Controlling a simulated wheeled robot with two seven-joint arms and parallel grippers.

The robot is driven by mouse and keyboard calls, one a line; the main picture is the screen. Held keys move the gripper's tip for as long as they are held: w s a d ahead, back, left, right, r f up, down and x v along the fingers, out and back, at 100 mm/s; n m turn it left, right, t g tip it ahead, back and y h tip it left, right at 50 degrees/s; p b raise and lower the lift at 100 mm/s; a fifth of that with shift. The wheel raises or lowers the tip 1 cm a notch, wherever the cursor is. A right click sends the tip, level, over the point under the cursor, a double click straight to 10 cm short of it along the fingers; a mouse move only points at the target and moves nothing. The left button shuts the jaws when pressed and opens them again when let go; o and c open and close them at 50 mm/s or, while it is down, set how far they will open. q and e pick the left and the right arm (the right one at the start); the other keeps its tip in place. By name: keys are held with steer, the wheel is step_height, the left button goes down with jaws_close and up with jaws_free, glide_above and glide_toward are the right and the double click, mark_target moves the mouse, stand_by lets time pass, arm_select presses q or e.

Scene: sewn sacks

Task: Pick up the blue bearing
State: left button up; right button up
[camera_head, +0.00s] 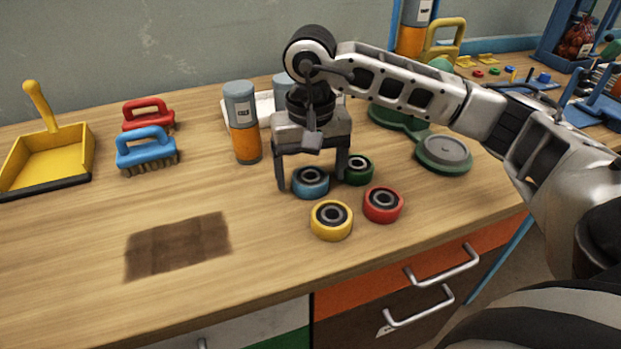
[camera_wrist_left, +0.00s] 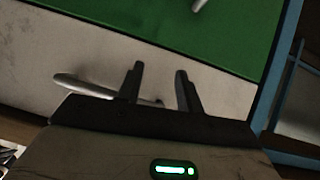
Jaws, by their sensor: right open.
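The blue bearing (camera_head: 311,185) lies on the wooden table in the head view, in a cluster with a green bearing (camera_head: 358,170), a yellow bearing (camera_head: 331,221) and a red bearing (camera_head: 383,204). My right gripper (camera_head: 311,178) points down over it, open. One fingertip shows on each side of the blue bearing, with gaps visible. The right fingertip is close to the green bearing; I cannot tell whether they touch. My left gripper (camera_wrist_left: 159,85) shows only in the left wrist view. Its fingers are apart and empty, before a drawer front with a handle (camera_wrist_left: 85,88).
A grey-and-orange bottle (camera_head: 242,125) stands left of my right gripper. Blue (camera_head: 146,145) and red (camera_head: 148,112) brushes and a yellow dustpan (camera_head: 50,155) are farther left. A green object with a round grey disc (camera_head: 443,152) lies to the right.

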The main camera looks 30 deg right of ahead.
steer(key=shift+f, duration=0.2)
steer(key=c, duration=1.3)
steer(key=shift+r, duration=0.1)
